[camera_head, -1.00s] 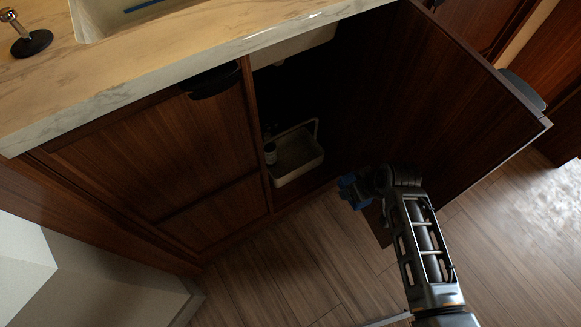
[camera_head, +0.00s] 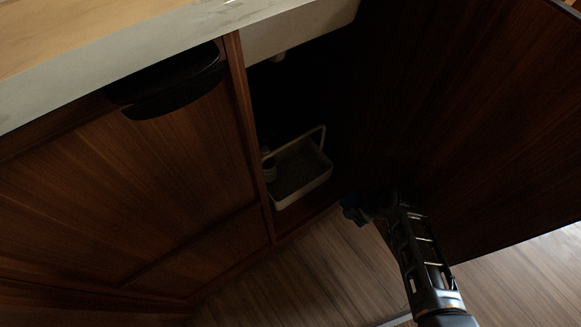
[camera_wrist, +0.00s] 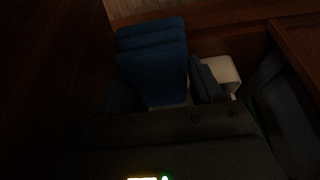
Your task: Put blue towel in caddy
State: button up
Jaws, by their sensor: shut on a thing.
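The blue towel (camera_head: 351,210) is at the end of my gripper (camera_head: 366,207), which is shut on it. The towel shows in the wrist view as a folded blue stack (camera_wrist: 153,62). The caddy (camera_head: 301,177) is a pale open box with an upright handle. It stands on the floor of the dark open cabinet, with a small bottle (camera_head: 269,165) at its left side. My gripper and the towel are to the right of the caddy and nearer to me, apart from it. A pale part of the caddy (camera_wrist: 220,72) seems to show behind the towel in the wrist view.
The open cabinet door (camera_head: 480,120) stands close on the right of my arm. A closed wooden cabinet front (camera_head: 130,190) with a dark handle (camera_head: 170,85) is on the left. The counter (camera_head: 110,55) overhangs the opening. The sink's underside (camera_head: 300,28) hangs inside.

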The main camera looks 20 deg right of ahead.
jog(key=w+a+f+t+y+b, duration=0.1)
jog(key=w+a+t+b, duration=0.2)
jog(key=w, duration=0.7)
jog(key=w+a+f+b, duration=0.1)
jog(key=w+a+b, duration=0.4)
jog(key=w, duration=0.5)
jog(key=shift+w+d+f+b, duration=0.15)
jog(key=shift+w+f+b, duration=0.15)
jog(key=shift+f+b, duration=0.6)
jog(key=shift+w+d+f+b, duration=0.25)
jog(key=shift+f+b, duration=0.35)
jog(key=shift+f, duration=0.45)
jog(key=shift+w+d+f+b, duration=0.1)
jog(key=shift+w+f+b, duration=0.2)
jog(key=shift+f+b, duration=0.6)
jog(key=shift+w+a, duration=0.1)
jog(key=shift+w, duration=0.25)
jog(key=g, duration=0.1)
jog(key=g+h, duration=0.1)
jog(key=shift+w+a+g, duration=0.1)
jog(key=shift+w+g, duration=0.3)
jog(key=shift+s+f+b, duration=0.15)
jog(key=shift+f+b, duration=0.3)
jog(key=shift+b, duration=0.15)
jog(key=shift+f, duration=0.25)
